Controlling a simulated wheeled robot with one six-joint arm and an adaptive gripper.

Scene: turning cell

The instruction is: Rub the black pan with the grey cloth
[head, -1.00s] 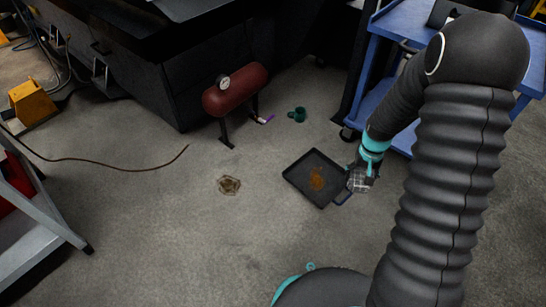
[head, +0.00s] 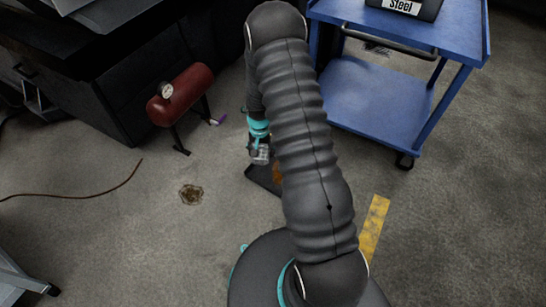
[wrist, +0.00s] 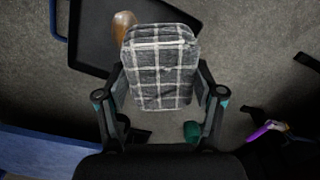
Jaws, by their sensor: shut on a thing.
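My gripper (wrist: 160,85) is shut on the grey cloth (wrist: 160,62), a dark grey check with white lines, which fills the space between the fingers in the wrist view. In the head view, my gripper (head: 260,150) is low over the floor at the black pan's far left edge. The black pan (head: 262,177) lies flat on the floor, and my arm hides much of it. In the wrist view, the pan (wrist: 90,45) is behind the cloth, with a brown patch (wrist: 123,25) beside the cloth's upper left. I cannot tell whether cloth and pan touch.
A red tank (head: 180,95) with a gauge stands at the left. A blue cart (head: 375,100) stands at the right. A green mug (wrist: 192,131) and a purple-handled item (wrist: 262,131) lie near my gripper. A brown floor stain (head: 191,194) is left of the pan.

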